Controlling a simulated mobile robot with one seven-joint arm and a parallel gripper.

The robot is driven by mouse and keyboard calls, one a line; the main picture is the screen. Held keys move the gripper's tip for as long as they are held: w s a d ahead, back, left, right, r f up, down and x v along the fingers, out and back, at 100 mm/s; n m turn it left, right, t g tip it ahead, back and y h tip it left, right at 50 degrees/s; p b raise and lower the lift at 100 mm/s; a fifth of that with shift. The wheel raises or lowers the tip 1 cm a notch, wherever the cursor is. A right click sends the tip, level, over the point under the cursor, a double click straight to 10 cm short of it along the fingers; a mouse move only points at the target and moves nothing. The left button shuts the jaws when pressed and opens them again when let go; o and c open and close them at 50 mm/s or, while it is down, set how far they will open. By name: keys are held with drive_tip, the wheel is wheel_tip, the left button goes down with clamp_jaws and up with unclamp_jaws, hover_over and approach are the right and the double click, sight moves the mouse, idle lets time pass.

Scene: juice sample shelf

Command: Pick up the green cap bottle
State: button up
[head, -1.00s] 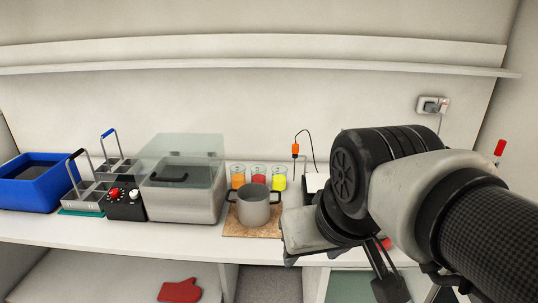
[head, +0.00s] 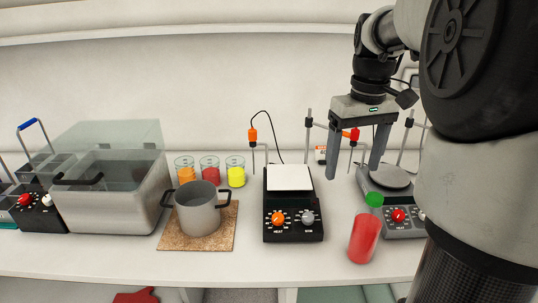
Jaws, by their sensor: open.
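The green cap bottle (head: 364,236) stands near the front of the counter at the right in the head view. It has a green cap and a clear body with red contents, and it looks slightly tilted in the picture. My gripper (head: 352,172) is open and empty, with its two fingers pointing down. It appears above and behind the bottle in the picture, apart from it. The fingers partly cover the hotplate area behind them.
A black hotplate with a white top (head: 290,205) stands left of the bottle, and another hotplate (head: 398,202) is behind it at the right. A grey pot (head: 198,210) sits on a cork mat (head: 226,238). Several stands and probes rise behind. Bare counter lies in front of the first hotplate.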

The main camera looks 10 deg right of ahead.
hover_over(374, 197)
wheel_tip(374, 197, down, 11)
drive_tip(key=shift+d+b, duration=0.1)
drive_tip(key=shift+b, duration=1.1)
drive_tip(key=shift+f+b, duration=0.6)
drive_tip(key=shift+f, duration=2.45)
